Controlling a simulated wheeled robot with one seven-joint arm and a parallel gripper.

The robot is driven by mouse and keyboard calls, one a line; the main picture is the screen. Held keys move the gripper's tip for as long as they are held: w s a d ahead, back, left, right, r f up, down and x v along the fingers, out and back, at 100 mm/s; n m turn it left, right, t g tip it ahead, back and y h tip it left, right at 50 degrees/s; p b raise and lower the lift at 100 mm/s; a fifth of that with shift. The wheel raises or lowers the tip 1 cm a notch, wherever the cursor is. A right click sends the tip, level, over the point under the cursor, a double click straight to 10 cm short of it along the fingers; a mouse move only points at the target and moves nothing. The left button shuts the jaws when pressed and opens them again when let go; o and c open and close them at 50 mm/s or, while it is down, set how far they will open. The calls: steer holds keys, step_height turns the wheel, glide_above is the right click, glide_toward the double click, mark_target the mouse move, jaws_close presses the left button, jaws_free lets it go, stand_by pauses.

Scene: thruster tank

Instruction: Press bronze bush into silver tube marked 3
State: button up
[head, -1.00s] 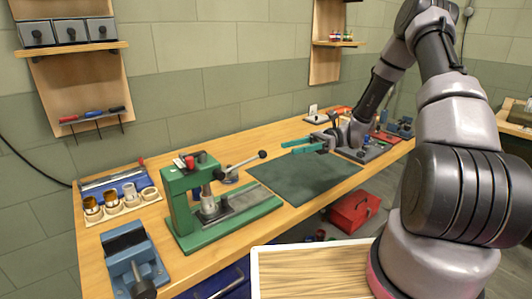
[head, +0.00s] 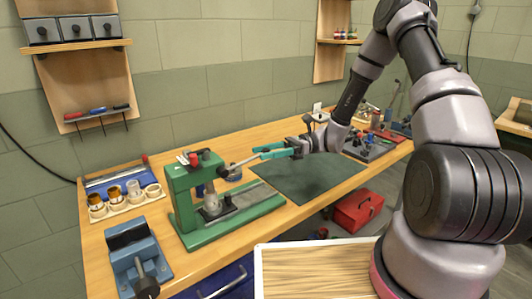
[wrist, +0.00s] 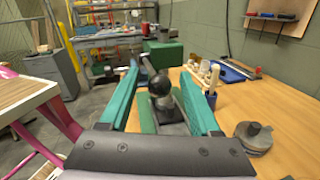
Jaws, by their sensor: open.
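The green arbor press (head: 196,225) stands on the bench, and a silver cylindrical part (head: 211,203) sits under its ram. I cannot tell whether a bush rests in it. Bronze pieces (head: 114,193) and a silver tube (head: 134,188) stand in a pale holder at the bench's left; no number is readable. The press lever (head: 242,162) points right and slightly up towards my gripper (head: 268,152). In the wrist view my open gripper (wrist: 160,74) has the lever's black ball knob (wrist: 160,84) between its teal fingers, with gaps on both sides.
A blue vise (head: 134,262) stands at the front left of the bench. A dark mat (head: 305,178) lies clear right of the press. A small round grey item (wrist: 254,137) stands on the bench beside my right finger. A red toolbox (head: 357,210) is below the bench.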

jaws_close()
stand_by(1.4)
